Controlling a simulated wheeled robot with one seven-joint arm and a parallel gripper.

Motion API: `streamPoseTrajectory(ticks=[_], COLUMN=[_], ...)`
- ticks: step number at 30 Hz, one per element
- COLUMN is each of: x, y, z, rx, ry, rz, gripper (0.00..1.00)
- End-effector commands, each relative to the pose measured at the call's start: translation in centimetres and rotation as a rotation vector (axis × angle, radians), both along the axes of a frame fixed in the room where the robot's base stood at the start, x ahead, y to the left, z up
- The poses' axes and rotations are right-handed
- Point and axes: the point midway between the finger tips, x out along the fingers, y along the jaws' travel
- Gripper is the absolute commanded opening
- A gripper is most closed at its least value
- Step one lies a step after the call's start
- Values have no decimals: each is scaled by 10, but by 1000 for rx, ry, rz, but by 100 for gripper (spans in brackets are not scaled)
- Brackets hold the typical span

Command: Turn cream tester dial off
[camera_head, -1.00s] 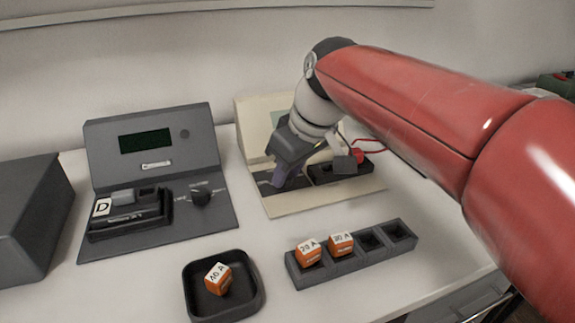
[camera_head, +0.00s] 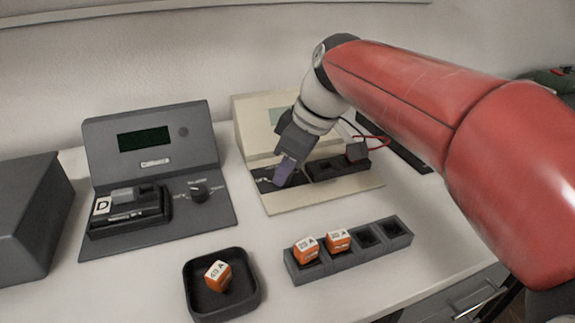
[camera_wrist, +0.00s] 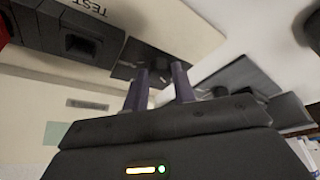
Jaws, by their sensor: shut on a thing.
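The cream tester (camera_head: 322,203) stands at the back middle of the table, with a pale screen (camera_head: 287,113) on its upright panel. My gripper (camera_head: 279,182) reaches down to the dark dial plate (camera_head: 261,176) at the left of its base. The purple fingers are close together and shut on the dial, which they mostly hide in the head view. In the wrist view my fingers (camera_wrist: 161,76) point at the dark dial plate (camera_wrist: 128,68), and the dial between them is too dark to make out its pointer or setting.
A dark socket block (camera_head: 325,172) with a red-wired plug (camera_head: 357,151) sits right beside the dial plate. A grey tester (camera_head: 165,233) with its own dial (camera_head: 200,191) stands left. In front are a black tray (camera_head: 254,298) and a slotted rack (camera_head: 340,264) holding orange blocks (camera_head: 306,251).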

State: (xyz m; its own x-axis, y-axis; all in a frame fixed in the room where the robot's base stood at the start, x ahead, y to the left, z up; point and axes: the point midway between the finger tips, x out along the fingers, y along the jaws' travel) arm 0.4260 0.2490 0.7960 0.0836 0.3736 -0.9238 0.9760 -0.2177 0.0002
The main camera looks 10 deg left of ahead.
Motion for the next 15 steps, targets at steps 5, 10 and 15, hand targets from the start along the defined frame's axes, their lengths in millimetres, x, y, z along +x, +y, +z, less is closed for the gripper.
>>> streamPoseTrajectory(ticks=[5, 10, 15], x=[0, 0, 0], y=[0, 0, 0], z=[0, 0, 0], rx=[-1, -1, 0], ry=[0, 0, 0], rz=[1, 0, 0], gripper=[34, 48, 48])
